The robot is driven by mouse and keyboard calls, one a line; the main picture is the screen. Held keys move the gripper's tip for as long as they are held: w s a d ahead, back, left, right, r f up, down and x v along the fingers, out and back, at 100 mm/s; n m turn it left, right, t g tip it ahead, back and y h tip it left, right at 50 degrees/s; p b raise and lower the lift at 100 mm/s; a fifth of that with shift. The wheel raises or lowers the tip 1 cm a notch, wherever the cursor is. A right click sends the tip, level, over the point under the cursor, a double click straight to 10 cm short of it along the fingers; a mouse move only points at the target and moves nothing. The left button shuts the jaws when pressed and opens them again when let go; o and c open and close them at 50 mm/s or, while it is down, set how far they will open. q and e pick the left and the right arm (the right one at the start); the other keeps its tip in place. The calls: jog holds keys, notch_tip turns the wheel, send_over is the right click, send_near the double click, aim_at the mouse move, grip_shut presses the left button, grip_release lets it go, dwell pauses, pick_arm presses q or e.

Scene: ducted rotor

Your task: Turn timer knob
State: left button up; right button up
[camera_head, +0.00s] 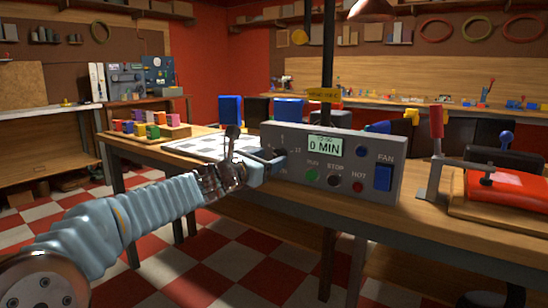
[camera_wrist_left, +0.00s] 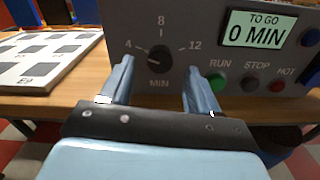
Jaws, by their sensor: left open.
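The timer knob (camera_wrist_left: 159,59) is a round black dial on the grey control panel (camera_head: 345,185), with 4, 8, 12 and MIN marked around it. The display (camera_wrist_left: 259,29) reads "TO GO 0 MIN"; it also shows in the head view (camera_head: 325,144). My left gripper (camera_wrist_left: 160,82) is open. Its two fingers stand apart in front of the panel, one to the lower left and one to the lower right of the knob. I cannot tell whether they touch the panel. In the head view my left gripper (camera_head: 268,165) covers most of the knob. My right gripper is not in view.
The panel also carries a green RUN button (camera_head: 312,175), a black STOP button (camera_head: 334,180), a red HOT light (camera_head: 357,187) and a blue FAN switch (camera_head: 383,177). A red-handled clamp (camera_head: 436,140) stands to the right.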

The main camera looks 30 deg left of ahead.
aim_at(278, 155)
pick_arm(q)
jog(key=shift+w+d, duration=0.15)
jog(key=shift+w, duration=1.4)
jog(key=c, duration=1)
